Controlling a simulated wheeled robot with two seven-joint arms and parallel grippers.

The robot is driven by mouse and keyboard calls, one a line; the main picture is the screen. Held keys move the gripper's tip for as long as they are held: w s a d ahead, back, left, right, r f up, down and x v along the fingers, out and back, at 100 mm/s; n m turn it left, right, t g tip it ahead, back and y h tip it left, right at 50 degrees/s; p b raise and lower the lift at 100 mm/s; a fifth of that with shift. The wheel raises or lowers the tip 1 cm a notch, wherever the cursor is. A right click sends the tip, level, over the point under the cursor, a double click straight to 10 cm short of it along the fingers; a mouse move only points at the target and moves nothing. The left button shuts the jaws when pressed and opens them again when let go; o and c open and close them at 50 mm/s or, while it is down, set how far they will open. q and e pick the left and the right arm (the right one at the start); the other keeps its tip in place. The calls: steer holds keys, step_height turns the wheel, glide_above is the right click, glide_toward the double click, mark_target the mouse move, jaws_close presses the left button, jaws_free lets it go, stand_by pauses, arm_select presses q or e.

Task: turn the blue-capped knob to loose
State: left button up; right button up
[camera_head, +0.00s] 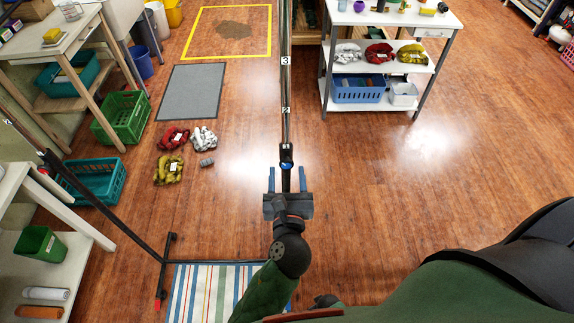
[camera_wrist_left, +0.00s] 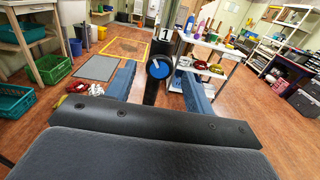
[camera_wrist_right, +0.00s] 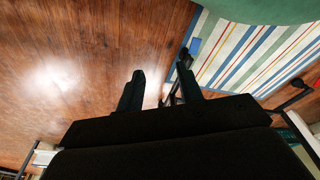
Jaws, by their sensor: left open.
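My right gripper (camera_wrist_right: 160,88) shows in the right wrist view, open and empty above the floor.
A striped mat (camera_head: 205,285) lies below the left arm. A second dark post (camera_head: 100,210) slants across the left. Red, white and yellow bundles (camera_head: 172,138) lie on the floor near a grey mat (camera_head: 192,90). A white shelf cart (camera_head: 385,55) stands at back right. The right floor is clear.

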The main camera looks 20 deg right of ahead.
arm_select(q)
steer(key=shift+x, duration=1)
arm_select(e)
steer(key=shift+s+d+f, duration=0.3)
steer(key=shift+s+f, duration=0.1)
steer(key=shift+f, duration=0.2)
arm_select(q)
steer(key=c, duration=0.9)
arm_select(e)
steer(key=shift+d, duration=0.15)
